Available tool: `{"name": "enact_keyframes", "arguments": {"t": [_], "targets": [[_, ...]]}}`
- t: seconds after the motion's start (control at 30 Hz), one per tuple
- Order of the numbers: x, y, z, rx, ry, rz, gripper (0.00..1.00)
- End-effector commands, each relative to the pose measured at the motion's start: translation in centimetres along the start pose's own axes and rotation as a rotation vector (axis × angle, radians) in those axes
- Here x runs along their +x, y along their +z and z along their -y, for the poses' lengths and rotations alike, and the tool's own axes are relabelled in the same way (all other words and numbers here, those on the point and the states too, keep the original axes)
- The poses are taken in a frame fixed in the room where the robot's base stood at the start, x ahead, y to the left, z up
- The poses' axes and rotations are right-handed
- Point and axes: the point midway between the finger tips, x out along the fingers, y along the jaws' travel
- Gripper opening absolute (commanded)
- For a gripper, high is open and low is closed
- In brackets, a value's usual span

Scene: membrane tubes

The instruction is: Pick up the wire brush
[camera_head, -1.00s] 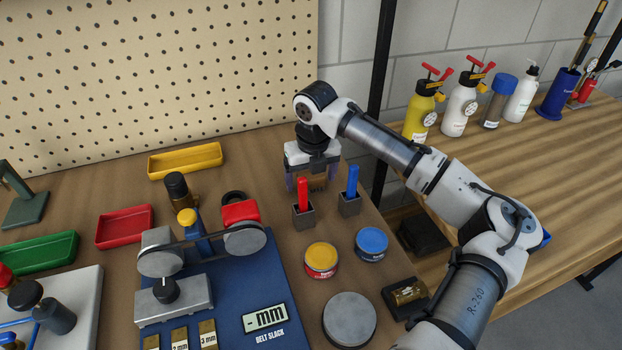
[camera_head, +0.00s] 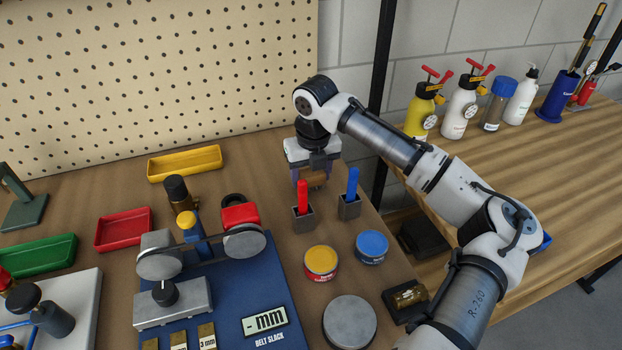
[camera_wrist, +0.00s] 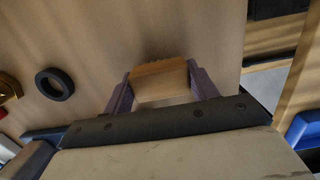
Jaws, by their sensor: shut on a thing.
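My gripper (camera_head: 312,180) points down over the back of the bench, behind the red-handled and blue-handled tools. Its two purple-grey fingers are closed on a tan wooden block, which I take to be the wire brush (camera_wrist: 160,80). In the wrist view the brush lies between the fingertips (camera_wrist: 162,88), with a jagged far edge. In the head view only a small brown part of the brush (camera_head: 316,178) shows below the palm. Its bristles are not clearly visible.
A red-handled tool (camera_head: 303,197) and a blue-handled tool (camera_head: 352,184) stand in grey holders just in front. A black ring (camera_wrist: 54,84) lies to the left. A yellow tray (camera_head: 185,163) is at the back left. A black post (camera_head: 382,80) rises to the right.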

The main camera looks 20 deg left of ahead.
Motion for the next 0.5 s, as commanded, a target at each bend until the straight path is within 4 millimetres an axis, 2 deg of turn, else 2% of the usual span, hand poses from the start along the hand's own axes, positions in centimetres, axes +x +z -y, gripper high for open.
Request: {"name": "enact_keyframes", "arguments": {"t": [0.17,0.5], "targets": [[-3.2,0.5,0.0,-0.001,0.000,0.004,0.34],[-11.8,1.5,-0.1,-0.001,0.000,0.004,0.34]]}}
